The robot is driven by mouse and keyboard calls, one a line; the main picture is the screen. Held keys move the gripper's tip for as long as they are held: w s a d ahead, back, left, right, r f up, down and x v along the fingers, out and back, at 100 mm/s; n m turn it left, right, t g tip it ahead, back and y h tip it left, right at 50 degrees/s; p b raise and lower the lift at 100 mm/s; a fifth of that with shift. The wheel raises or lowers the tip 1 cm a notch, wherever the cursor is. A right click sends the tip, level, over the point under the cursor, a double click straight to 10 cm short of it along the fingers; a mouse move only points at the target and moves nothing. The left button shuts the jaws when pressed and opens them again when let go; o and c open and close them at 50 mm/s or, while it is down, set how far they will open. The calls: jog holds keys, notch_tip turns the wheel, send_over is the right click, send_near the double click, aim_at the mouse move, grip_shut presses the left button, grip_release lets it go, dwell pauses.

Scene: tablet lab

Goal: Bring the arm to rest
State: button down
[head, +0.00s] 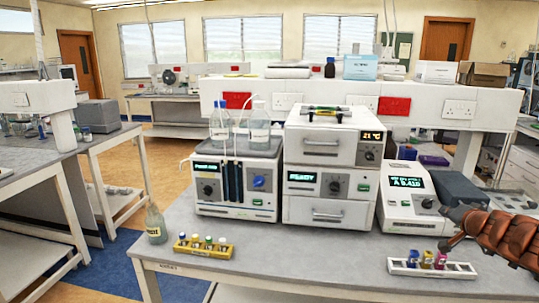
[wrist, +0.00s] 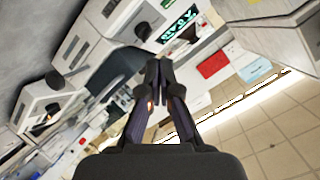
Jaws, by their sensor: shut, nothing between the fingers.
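My arm enters the head view from the right edge, a brown-orange ribbed shape above the right end of the bench. Its front end (head: 462,222) is near the grey block beside the white instrument with the green display; the fingers are not clear there. In the wrist view my gripper (wrist: 159,72) points up the picture with its two dark fingers together. Nothing is between the fingertips. The wrist view is strongly tilted, with the instruments at the upper left and the tiled ceiling at the lower right.
The grey bench (head: 330,262) carries a stacked white instrument (head: 330,165), a pump unit (head: 235,187), and a white instrument with a green display (head: 407,198). The bench's front middle is clear.

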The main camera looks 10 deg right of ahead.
jog(key=w+a+r+n+y, duration=0.2)
jog(key=a+r+n+y, duration=0.15)
jog(key=a, duration=0.95)
jog(key=w+a+r+n+y, duration=0.2)
jog(key=a+n+y, duration=0.15)
jog(key=a, duration=0.95)
jog(key=s+a+f+n+g+y, duration=0.2)
jog(key=s+a+g, duration=0.15)
jog(key=a, duration=0.55)
jog(key=s+a+f+n+g+y, duration=0.1)
jog(key=s+a+n+g+y, duration=0.1)
jog(key=s+a, duration=0.5)
jog(key=s+a+f+n+g+h, duration=0.1)
jog(key=s+a+f+g, duration=0.25)
jog(key=s, duration=0.45)
jog(key=s+a+f+n+g+h, duration=0.1)
jog(key=s+a+f+g+h, duration=0.15)
jog(key=s+a+f, duration=0.4)
jog(key=s+d+g+h, duration=0.2)
jog(key=s+d, duration=0.2)
jog(key=s, duration=0.4)
jog(key=s+d+f+m+g+h, duration=0.1)
jog(key=s+d, duration=0.3)
jog(key=s, duration=0.4)
jog(key=shift+s+d+f+m+g+h, duration=0.2)
jog(key=shift+m+g+h, duration=0.1)
jog(key=shift+g+h, duration=0.15)
jog(key=shift+d, duration=0.1)
